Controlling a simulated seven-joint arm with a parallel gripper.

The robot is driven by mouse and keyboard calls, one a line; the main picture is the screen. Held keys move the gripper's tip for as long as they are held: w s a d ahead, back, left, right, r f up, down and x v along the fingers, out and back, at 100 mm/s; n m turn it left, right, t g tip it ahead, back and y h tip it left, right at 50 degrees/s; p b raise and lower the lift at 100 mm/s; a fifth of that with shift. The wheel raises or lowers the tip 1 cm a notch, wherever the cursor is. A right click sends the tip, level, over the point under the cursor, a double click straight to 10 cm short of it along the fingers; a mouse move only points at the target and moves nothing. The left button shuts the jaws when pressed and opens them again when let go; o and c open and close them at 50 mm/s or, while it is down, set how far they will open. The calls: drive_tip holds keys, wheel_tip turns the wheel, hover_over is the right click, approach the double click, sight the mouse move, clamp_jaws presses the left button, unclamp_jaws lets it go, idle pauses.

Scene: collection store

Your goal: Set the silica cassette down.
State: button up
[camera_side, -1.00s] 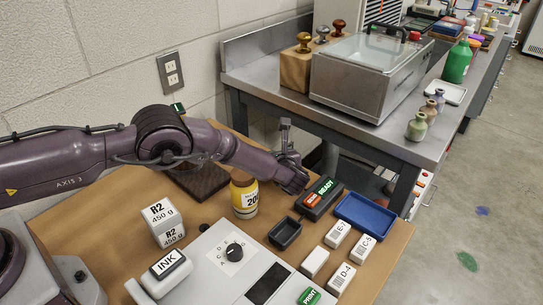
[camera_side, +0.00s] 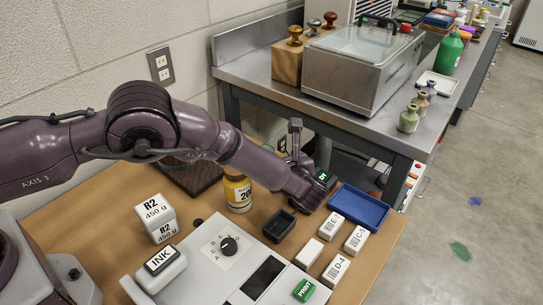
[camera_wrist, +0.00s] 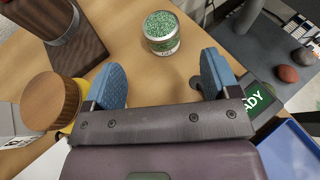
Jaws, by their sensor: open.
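A round tin with green granules under its top (camera_wrist: 162,28), which looks like the silica cassette, stands upright on the wooden table (camera_wrist: 150,65) in the wrist view. My gripper (camera_wrist: 160,82) is open, its two blue-padded fingers spread wide with only bare table between them. The tin stands beyond the fingertips, apart from both.
A yellow-labelled bottle (camera_side: 237,192) stands left of my gripper; its wooden cap (camera_wrist: 48,101) is close to the left finger. A green READY display (camera_wrist: 258,101) is near the right finger. A blue tray (camera_side: 334,207), small black tray (camera_side: 285,213) and white labelled boxes (camera_side: 356,239) lie nearby.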

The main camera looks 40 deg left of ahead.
drive_tip(key=shift+s+d+r, duration=0.2)
drive_tip(key=shift+s+d, duration=0.1)
drive_tip(key=shift+d, duration=0.15)
drive_tip(key=s+a+r+n+g+h, duration=0.2)
drive_tip(key=s+a+r+n, duration=0.2)
drive_tip(key=r, duration=0.4)
drive_tip(key=s+a+r+n+g+h, duration=0.1)
drive_tip(key=s+a+r+n, duration=0.35)
drive_tip(key=r, duration=0.25)
drive_tip(key=s+a+r+n+g+h, duration=0.25)
drive_tip(key=a+r+n, duration=0.2)
drive_tip(key=r, duration=0.35)
drive_tip(key=s+r+n+t+h, duration=0.2)
drive_tip(key=s+n, duration=0.3)
drive_tip(key=s, duration=0.5)
drive_tip(key=s+a+r+n+t+h, duration=0.1)
drive_tip(key=s+r+n+t+h, duration=0.1)
drive_tip(key=s+n, duration=0.4)
drive_tip(key=s+r+h, duration=0.1)
drive_tip(key=s, duration=0.4)
drive_tip(key=shift+s+n+h, duration=0.3)
drive_tip(key=shift+h, duration=0.05)
